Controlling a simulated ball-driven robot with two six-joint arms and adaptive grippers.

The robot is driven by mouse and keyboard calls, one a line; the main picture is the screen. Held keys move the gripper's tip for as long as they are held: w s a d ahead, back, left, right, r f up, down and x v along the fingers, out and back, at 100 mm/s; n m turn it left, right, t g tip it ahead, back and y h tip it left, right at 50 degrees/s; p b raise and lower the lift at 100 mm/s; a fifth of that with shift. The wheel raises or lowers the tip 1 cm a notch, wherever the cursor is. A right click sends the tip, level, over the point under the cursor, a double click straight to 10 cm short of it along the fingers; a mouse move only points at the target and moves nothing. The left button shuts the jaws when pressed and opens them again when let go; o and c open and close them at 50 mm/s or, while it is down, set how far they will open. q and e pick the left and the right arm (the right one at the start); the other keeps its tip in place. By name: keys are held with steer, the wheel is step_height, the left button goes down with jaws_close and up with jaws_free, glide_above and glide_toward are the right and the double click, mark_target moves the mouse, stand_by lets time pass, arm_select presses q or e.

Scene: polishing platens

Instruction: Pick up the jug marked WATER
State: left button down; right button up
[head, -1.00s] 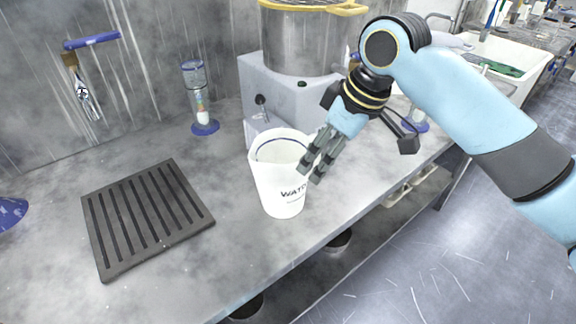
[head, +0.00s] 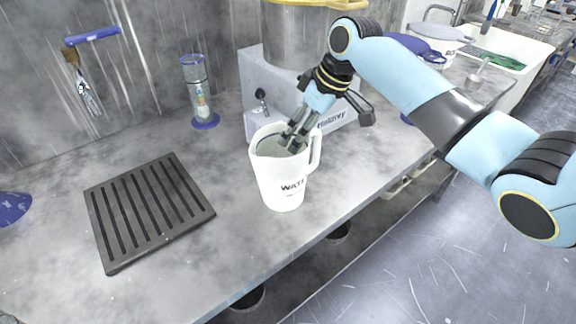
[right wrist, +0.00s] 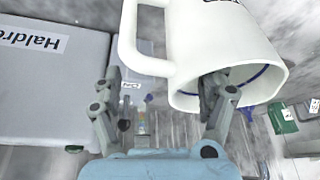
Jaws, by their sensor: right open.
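The white jug marked WATER (head: 283,190) stands upright on the grey worktop, its handle (head: 315,152) on the right side. My right gripper (head: 291,142) reaches down over its mouth from the upper right. In the right wrist view the jug (right wrist: 215,40) appears inverted, handle to the left. There my right gripper (right wrist: 163,82) is open. One finger overlaps the jug's mouth and seems to be inside the rim; the other is apart, beyond the handle. I cannot tell whether either finger touches the jug. My left gripper is not in view.
A grey Haldrey unit (head: 258,78) carrying a metal pot (head: 295,35) stands close behind the jug. A dark slotted grate (head: 150,210) lies to the left, and a glass cylinder with blue base (head: 198,95) stands behind. The worktop's front edge is near the jug.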

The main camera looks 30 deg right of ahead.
steer(key=shift+x, duration=0.75)
jaws_close()
steer(key=shift+r, duration=0.1)
